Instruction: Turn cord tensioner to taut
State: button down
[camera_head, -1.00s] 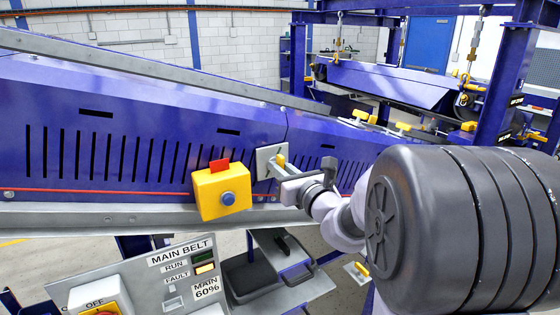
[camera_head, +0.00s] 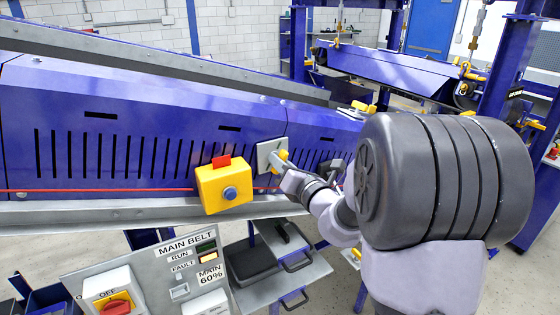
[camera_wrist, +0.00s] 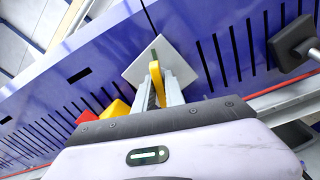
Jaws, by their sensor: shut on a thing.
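The cord tensioner has a yellow handle (camera_head: 283,156) on a pale square plate (camera_head: 264,155) fixed to the blue belt side wall. The handle also shows in the wrist view (camera_wrist: 158,84), standing out from its plate (camera_wrist: 136,70), with a dark green mark above it on the plate. My gripper (camera_head: 281,168) reaches it from the lower right. In the wrist view my gripper (camera_wrist: 159,94) is shut on the yellow handle, a finger on each side. The fingers hide part of the handle and the plate's lower part.
A yellow switch box (camera_head: 224,187) with a red flag and blue button sits just left of the tensioner. A red cord (camera_head: 100,190) runs along the wall into it. The MAIN BELT panel (camera_head: 165,275) stands below left. A dark block on a rod (camera_wrist: 292,36) juts out at right.

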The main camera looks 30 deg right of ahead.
jog(key=c, duration=1.5)
grip_release()
jog(key=shift+s, duration=0.15)
jog(key=s+b, duration=0.2)
jog(key=s, duration=0.3)
jog(key=s+b, duration=0.2)
jog(key=s, duration=0.4)
jog(key=s+b, duration=0.3)
jog(key=s, duration=0.3)
jog(key=shift+d, duration=0.35)
